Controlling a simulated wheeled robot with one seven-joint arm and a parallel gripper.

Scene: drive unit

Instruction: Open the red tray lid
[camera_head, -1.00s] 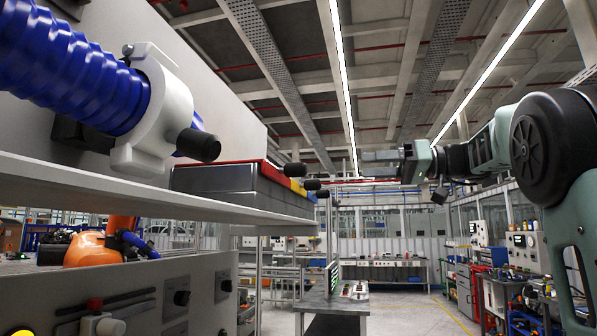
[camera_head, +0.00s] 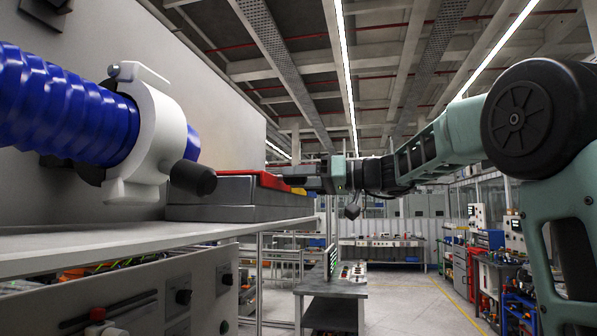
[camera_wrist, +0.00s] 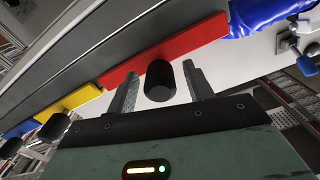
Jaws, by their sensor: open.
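The red tray lid (camera_head: 235,174) tops a grey tray (camera_head: 230,198) on the shelf in the head view. It also shows as a red bar (camera_wrist: 170,50) in the wrist view. A black knob (camera_wrist: 160,82) stands out from the red lid's front. My gripper (camera_wrist: 158,82) is open, with one finger on each side of this knob; whether either finger touches it I cannot tell. In the head view my gripper (camera_head: 290,178) is at the tray's right side, and its fingers hide part of the lids there.
A yellow lid (camera_wrist: 68,103) and a blue lid (camera_wrist: 22,128), with black knobs, sit beside the red one. A blue corrugated hose (camera_head: 65,110) with a white clamp (camera_head: 145,130) hangs at left above the white shelf (camera_head: 130,240). Open floor lies to the right.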

